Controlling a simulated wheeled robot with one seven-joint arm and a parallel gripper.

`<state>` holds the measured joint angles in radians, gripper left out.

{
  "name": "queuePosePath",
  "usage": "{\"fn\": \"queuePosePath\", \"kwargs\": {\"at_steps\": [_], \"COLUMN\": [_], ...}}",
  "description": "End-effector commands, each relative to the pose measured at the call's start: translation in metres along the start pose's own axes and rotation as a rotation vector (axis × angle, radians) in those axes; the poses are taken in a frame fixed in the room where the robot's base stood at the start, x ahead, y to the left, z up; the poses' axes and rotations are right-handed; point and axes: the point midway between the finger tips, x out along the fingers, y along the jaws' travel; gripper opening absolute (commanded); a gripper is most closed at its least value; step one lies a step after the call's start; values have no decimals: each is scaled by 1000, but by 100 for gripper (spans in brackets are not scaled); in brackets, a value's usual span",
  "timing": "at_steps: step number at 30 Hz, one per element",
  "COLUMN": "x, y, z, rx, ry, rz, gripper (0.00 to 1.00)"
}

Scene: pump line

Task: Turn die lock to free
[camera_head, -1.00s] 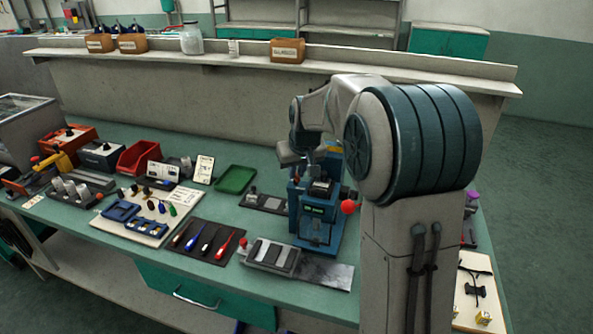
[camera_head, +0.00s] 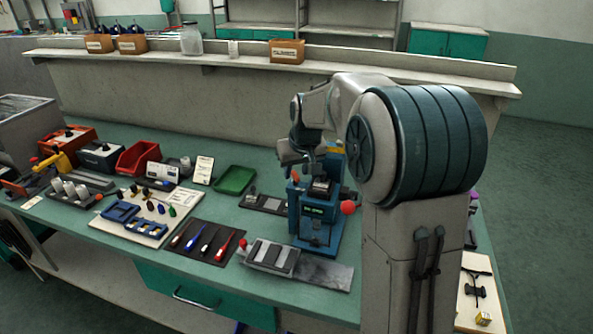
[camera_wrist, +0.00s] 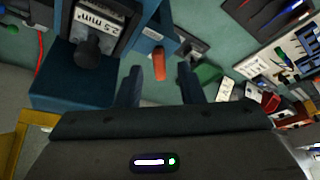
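A blue press (camera_head: 318,213) with a small green display stands upright on the bench. An orange lever (camera_wrist: 159,65), which looks like the die lock, sticks out from the press's blue side in the wrist view; it also shows in the head view (camera_head: 295,176). My gripper (camera_wrist: 159,72) is open, its two dark fingers apart. The lever's tip appears in the gap between the fingertips. I cannot tell how deep it sits, and no contact shows. A block labelled "2.5 mm²" (camera_wrist: 95,18) with a black knob (camera_wrist: 88,50) is on the press, left of the fingers.
A red ball handle (camera_head: 348,207) sticks out at the press's front right. A green tray (camera_head: 235,180), a dark mat with screwdrivers (camera_head: 205,250) and a holder with grey bars (camera_head: 270,257) lie to its left and front. A shelf ledge runs behind.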

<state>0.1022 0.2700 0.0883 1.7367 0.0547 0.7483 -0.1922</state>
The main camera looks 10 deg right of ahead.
Motion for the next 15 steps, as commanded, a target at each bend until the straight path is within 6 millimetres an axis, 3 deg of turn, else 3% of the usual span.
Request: {"fn": "queuePosePath", "kwargs": {"at_steps": [15], "x": [-107], "y": [0], "z": [0], "rx": [0], "ry": [4], "rz": [1], "gripper": [35]}}
